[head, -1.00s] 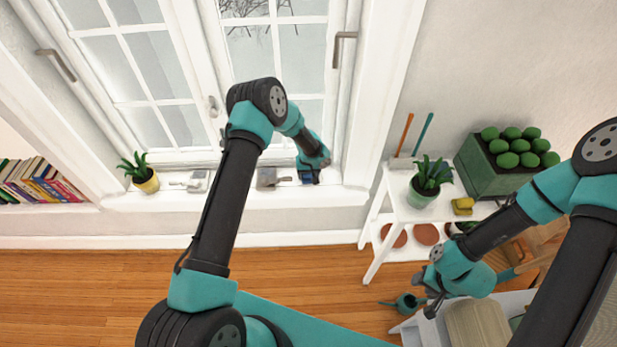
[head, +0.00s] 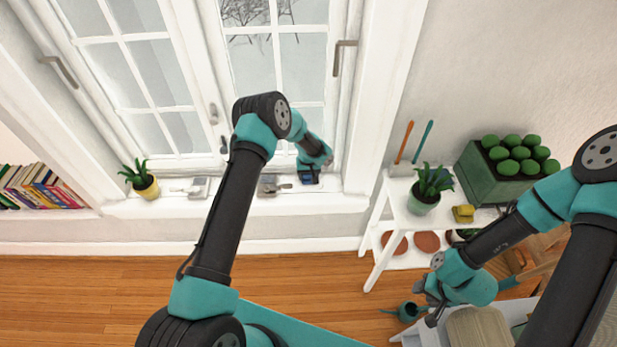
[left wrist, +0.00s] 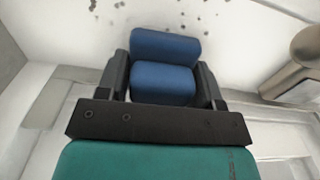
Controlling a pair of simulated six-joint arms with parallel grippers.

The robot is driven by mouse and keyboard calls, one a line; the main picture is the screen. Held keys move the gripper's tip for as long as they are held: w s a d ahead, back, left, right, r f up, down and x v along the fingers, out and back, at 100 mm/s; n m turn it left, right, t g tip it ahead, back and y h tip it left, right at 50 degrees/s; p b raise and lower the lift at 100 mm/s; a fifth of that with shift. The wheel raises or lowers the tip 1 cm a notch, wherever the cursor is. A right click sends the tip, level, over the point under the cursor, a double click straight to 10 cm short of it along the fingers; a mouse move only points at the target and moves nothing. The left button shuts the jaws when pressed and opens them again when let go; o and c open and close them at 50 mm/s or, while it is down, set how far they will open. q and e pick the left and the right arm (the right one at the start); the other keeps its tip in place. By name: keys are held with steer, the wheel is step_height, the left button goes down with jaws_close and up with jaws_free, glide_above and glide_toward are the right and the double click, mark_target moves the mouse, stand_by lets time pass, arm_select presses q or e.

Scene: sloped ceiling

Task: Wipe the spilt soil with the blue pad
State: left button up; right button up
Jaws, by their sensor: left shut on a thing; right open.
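The blue pad (left wrist: 165,65) is held between the fingers of my left gripper (left wrist: 164,84), which is shut on it. In the head view the pad (head: 309,179) is low over the white window sill (head: 225,207), near its right end; I cannot tell whether it touches. The spilt soil (left wrist: 180,14) shows as several small dark specks on the white surface beyond the pad in the left wrist view. My right gripper (head: 432,300) is open at lower right, well away from the sill, above a grey bin.
A grey metal latch (head: 272,186) lies on the sill just left of the pad, and a yellow-potted plant (head: 147,186) stands at its left end. A white shelf stand (head: 395,208) with a green-potted plant (head: 425,196) is to the right. A watering can (head: 407,311) sits below.

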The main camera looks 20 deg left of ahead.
arm_select(q)
steer(key=shift+r, duration=3.05)
steer(key=shift+r, duration=1.5)
steer(key=shift+d, duration=0.1)
